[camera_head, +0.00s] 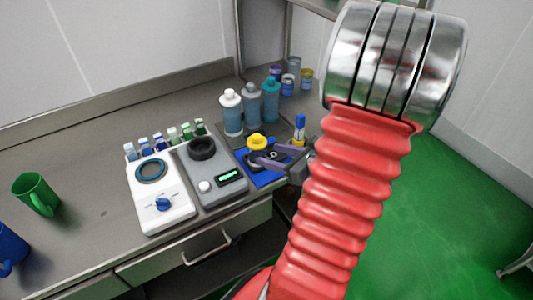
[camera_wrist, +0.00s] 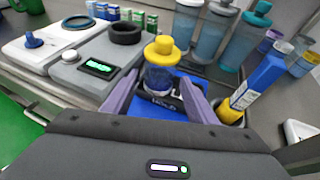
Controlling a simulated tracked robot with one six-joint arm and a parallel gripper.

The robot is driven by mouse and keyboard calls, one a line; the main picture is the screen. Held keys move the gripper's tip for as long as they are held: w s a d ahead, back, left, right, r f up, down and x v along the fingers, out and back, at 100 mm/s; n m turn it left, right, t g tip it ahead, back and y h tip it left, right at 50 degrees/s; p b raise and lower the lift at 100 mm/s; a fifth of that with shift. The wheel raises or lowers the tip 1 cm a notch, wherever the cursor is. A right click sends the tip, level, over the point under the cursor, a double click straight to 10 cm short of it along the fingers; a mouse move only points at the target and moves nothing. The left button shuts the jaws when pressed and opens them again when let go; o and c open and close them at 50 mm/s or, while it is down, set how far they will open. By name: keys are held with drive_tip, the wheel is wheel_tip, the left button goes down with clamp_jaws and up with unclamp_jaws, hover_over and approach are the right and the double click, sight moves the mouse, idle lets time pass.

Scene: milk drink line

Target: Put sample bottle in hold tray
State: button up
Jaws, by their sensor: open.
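The sample bottle is clear with a yellow cap (camera_head: 257,141); in the wrist view its body (camera_wrist: 159,80) stands upright between my fingers. My gripper (camera_head: 272,156) is open, with a purple finger on each side of the bottle in the wrist view (camera_wrist: 160,85). I see no clear grip on it. A blue tray (camera_head: 264,182) lies under and around the bottle at the counter's front edge; its blue surface also shows in the wrist view (camera_wrist: 190,98), with a dark lettered label. The bottle's base is partly hidden, so its exact seating cannot be told.
A grey device (camera_head: 222,190) with a green display and a white device (camera_head: 160,205) stand left of the tray. Several capped bottles (camera_head: 251,105) stand behind. A blue-and-yellow tube (camera_wrist: 258,85) is close on the right.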

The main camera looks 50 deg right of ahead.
drive_tip(key=shift+s+r, duration=0.15)
drive_tip(key=shift+s, duration=0.25)
idle(0.7)
